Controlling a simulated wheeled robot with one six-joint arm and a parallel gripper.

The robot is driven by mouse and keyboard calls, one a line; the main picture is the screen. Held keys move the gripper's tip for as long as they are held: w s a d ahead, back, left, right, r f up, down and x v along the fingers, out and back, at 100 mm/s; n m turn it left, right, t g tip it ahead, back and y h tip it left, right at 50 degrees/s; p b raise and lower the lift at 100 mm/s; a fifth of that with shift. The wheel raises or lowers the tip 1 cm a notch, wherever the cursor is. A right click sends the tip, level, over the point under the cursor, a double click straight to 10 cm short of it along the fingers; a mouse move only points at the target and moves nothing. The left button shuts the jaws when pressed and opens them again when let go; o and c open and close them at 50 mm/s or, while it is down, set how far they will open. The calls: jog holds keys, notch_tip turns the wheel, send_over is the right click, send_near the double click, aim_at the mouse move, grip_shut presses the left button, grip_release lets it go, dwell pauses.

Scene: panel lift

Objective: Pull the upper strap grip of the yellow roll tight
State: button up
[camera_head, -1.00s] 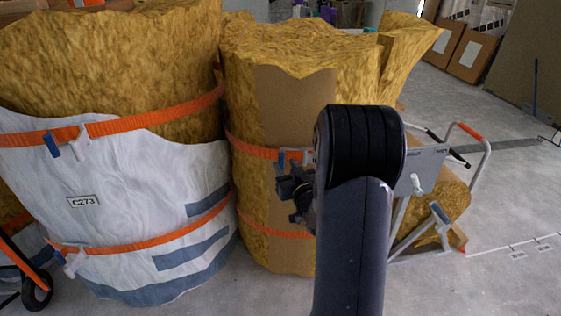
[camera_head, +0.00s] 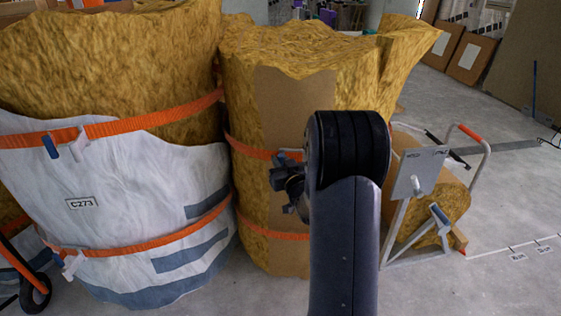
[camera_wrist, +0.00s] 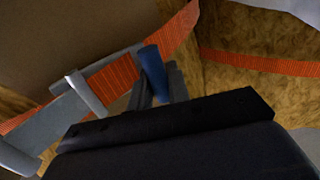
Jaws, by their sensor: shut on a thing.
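The yellow roll (camera_head: 310,45) stands upright with a brown panel (camera_head: 285,100) down its front. Its upper orange strap (camera_head: 248,149) crosses the front; the strap also shows in the wrist view (camera_wrist: 115,82). My gripper (camera_head: 277,173) is at this strap, and its arm hides the strap's right part. In the wrist view the blue strap grip (camera_wrist: 152,65) stands between the dark fingers, which are shut on it. Beside it a grey buckle plate with a pale lever (camera_wrist: 85,93) lies on the strap. The lower orange strap (camera_head: 280,235) shows below.
A metal frame with a grey plate (camera_head: 418,172) and an orange-ended handle stands at the right. Grey floor (camera_head: 490,205) is open farther right.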

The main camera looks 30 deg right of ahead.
grip_shut()
jog(key=shift+s+a+f, duration=0.1)
jog(key=shift+s+a, duration=0.05)
jog(key=shift+s, duration=0.05)
jog(key=s+a+b, duration=0.4)
jog(key=s+a, duration=0.1)
jog(key=s, duration=0.4)
jog(key=shift+a, duration=0.4)
jog(key=o, duration=0.6)
grip_release()
jog(key=shift+s, duration=0.1)
